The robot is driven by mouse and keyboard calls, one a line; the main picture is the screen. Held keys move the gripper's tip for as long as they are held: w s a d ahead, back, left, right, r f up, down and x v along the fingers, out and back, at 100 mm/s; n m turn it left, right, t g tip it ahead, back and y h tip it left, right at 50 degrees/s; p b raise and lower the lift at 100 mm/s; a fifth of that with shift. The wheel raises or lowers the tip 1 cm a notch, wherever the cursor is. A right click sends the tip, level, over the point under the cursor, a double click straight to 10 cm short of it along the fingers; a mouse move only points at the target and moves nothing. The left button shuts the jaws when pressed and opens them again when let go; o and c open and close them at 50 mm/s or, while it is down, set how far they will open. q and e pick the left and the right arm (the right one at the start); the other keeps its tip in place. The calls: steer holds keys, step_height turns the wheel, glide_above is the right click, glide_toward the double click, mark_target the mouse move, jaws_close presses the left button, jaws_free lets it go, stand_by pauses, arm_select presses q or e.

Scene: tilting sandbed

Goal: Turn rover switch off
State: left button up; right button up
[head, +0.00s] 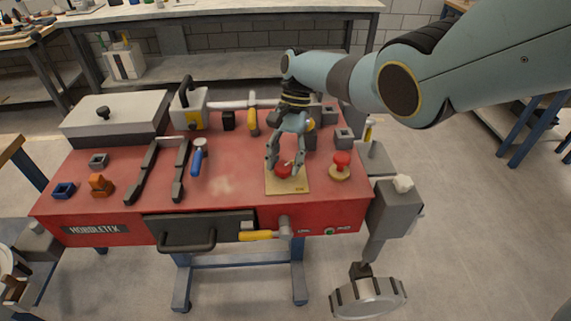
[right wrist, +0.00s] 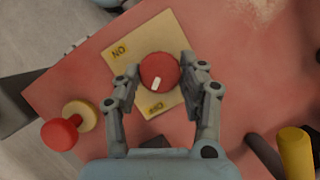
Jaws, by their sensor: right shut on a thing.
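The rover switch is a round red knob (head: 284,171) on a tan square plate (head: 288,187) near the front right of the red bench top. In the right wrist view the knob (right wrist: 159,66) carries a short white mark, which points toward the lower label on the plate (right wrist: 128,42). My left gripper is not in view.
A red mushroom-shaped button (head: 341,160) on a tan base stands right of the plate. A blue-handled tool (head: 198,158), dark rails (head: 182,170), an orange block (head: 100,185) and a grey box (head: 115,117) lie to the left. The bench top just left of the plate is clear.

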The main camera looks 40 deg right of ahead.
steer(key=shift+n+g, duration=0.3)
steer(key=shift+n, duration=0.3)
steer(key=o, duration=1.2)
steer(key=v, duration=1.2)
steer(key=shift+a+r, duration=0.1)
steer(key=shift+a, duration=0.15)
